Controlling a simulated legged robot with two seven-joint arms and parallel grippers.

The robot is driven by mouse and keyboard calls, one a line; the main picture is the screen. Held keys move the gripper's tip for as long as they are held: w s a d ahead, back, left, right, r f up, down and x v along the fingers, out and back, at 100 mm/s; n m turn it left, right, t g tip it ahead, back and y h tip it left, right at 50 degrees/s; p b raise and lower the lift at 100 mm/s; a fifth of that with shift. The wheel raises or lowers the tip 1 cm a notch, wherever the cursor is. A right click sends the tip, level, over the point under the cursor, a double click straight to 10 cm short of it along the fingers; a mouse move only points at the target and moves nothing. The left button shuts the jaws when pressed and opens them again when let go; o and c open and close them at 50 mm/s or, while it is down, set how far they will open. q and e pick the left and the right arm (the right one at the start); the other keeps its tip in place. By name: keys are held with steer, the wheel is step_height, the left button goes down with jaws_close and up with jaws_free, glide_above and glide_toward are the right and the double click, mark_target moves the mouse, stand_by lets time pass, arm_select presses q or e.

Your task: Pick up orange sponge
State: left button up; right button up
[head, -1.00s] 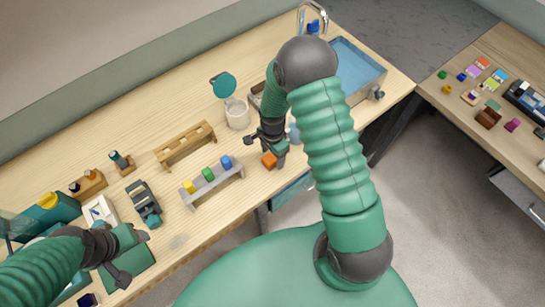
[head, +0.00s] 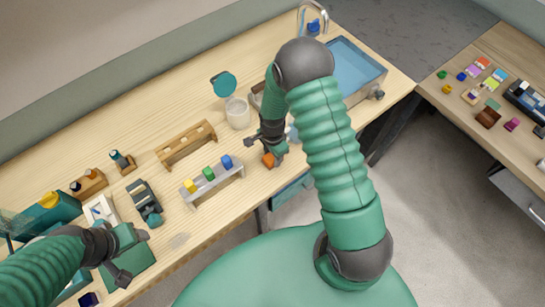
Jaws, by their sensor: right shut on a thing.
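The orange sponge (head: 268,160) is a small orange block near the front edge of the wooden bench, to the right of the grey rack. My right gripper (head: 273,157) is at the sponge and shut on it, with fingers partly covering it. I cannot tell whether the sponge is clear of the bench top. My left gripper (head: 130,260) is over the dark green mat at the lower left, away from the sponge; its fingers look spread apart with nothing between them.
A grey rack (head: 213,180) with yellow, green and blue pieces stands left of the sponge. Behind are a wooden rack (head: 186,145) and a white beaker (head: 237,113). A blue sink basin (head: 355,65) lies at the far right. A side table (head: 480,85) holds several small items.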

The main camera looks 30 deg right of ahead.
steer(key=shift+w+r, duration=0.1)
steer(key=shift+r, duration=0.45)
step_height(320, 180, up, 2)
steer(key=shift+r+b, duration=0.1)
steer(key=shift+b, duration=0.45)
steer(key=s+a+r+b, duration=0.1)
steer(key=s+a+b, duration=0.1)
steer(key=s+a, duration=0.8)
steer(key=shift+s+a+r, duration=0.3)
steer(key=shift+s+r, duration=0.05)
steer(key=shift+s, duration=0.8)
